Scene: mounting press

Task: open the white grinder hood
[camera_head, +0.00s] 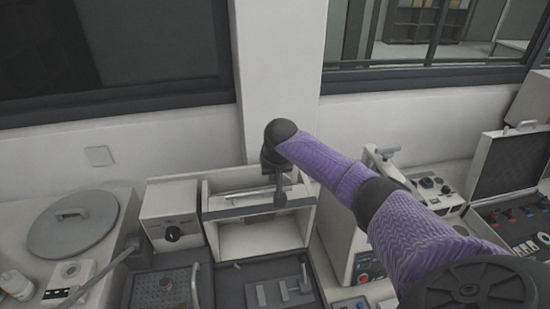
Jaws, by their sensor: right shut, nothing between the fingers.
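The white grinder hood (212,233) appears to be the box-like housing in the middle of the counter. Its front shows an opening, with a grey bar (235,212) running across it. My right arm, in a purple sleeve, reaches in from the lower right. My right gripper (279,198) points down in front of the housing, at the right part of the grey bar. It is shut with nothing in it. I cannot tell whether its tips touch the bar. The gripper covers part of the bar and the housing's interior. My left gripper is not in view.
A white control box with a black knob (172,233) stands directly left of the housing. A round grey lid (72,222) is farther left. An open case (507,165) and a panel with buttons stand at the right. A wall and windows are behind.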

